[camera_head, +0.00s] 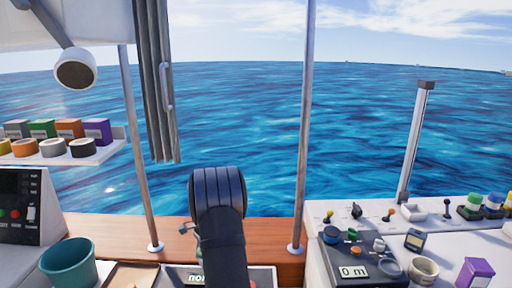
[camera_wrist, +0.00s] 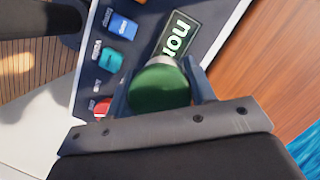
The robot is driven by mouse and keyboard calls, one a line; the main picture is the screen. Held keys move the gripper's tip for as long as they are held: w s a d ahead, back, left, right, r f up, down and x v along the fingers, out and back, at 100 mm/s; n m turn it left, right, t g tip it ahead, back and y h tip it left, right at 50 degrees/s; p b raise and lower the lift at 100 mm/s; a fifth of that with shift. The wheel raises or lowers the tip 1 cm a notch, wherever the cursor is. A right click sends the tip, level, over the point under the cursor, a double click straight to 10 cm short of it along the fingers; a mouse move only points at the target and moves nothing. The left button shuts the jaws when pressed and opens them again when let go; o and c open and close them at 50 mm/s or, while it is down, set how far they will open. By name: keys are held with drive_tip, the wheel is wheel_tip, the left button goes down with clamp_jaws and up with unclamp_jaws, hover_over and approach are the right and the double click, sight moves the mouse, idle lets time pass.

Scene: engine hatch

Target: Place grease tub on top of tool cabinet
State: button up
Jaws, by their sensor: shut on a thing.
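My gripper (camera_wrist: 158,86) shows in the wrist view, with one finger on each side of a round tub with a green lid, which I take to be the grease tub (camera_wrist: 162,90). The fingers are shut on it. The tub is over a dark panel, and I cannot tell how high above it. In the head view my dark arm stands in the lower middle and the tub is not visible. I cannot make out a tool cabinet in either view.
The dark panel (camera_wrist: 88,72) carries several coloured buttons. A teal bucket (camera_head: 69,264) stands at lower left, below a shelf (camera_head: 108,148) of boxes and tape rolls. Upright poles flank my arm.

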drive_tip(key=s+d+n+g+h, duration=0.1)
drive_tip(key=s+d+n, duration=0.3)
drive_tip(key=d, duration=0.5)
drive_tip(key=s+d+n+h, duration=0.1)
drive_tip(key=d+n, duration=0.5)
drive_tip(key=d, duration=0.4)
drive_tip(key=w+d+r+n+t, duration=0.15)
drive_tip(key=w+n, duration=0.35)
drive_tip(key=n, duration=0.6)
drive_tip(key=w+n+t+h, duration=0.1)
drive_tip(key=w+n+t, duration=0.2)
drive_tip(key=w+n, duration=0.55)
drive_tip(key=w+d+r+n+t, duration=0.1)
drive_tip(key=w+n+t, duration=0.15)
drive_tip(key=n, duration=1.15)
drive_tip(key=shift+g, duration=0.3)
drive_tip(key=w+a+f, duration=0.1)
drive_tip(key=a+f, duration=0.1)
drive_tip(key=a, duration=0.1)
drive_tip(key=w+a+f, duration=0.2)
drive_tip(key=a, duration=0.2)
drive_tip(key=w+a+f, duration=0.2)
drive_tip(key=a, duration=0.2)
drive_tip(key=shift+w+f, duration=0.1)
drive_tip(key=shift+f, duration=2.2)
drive_tip(key=shift+f, duration=0.1)
drive_tip(key=o, duration=1)
drive_tip(key=shift+o, duration=0.2)
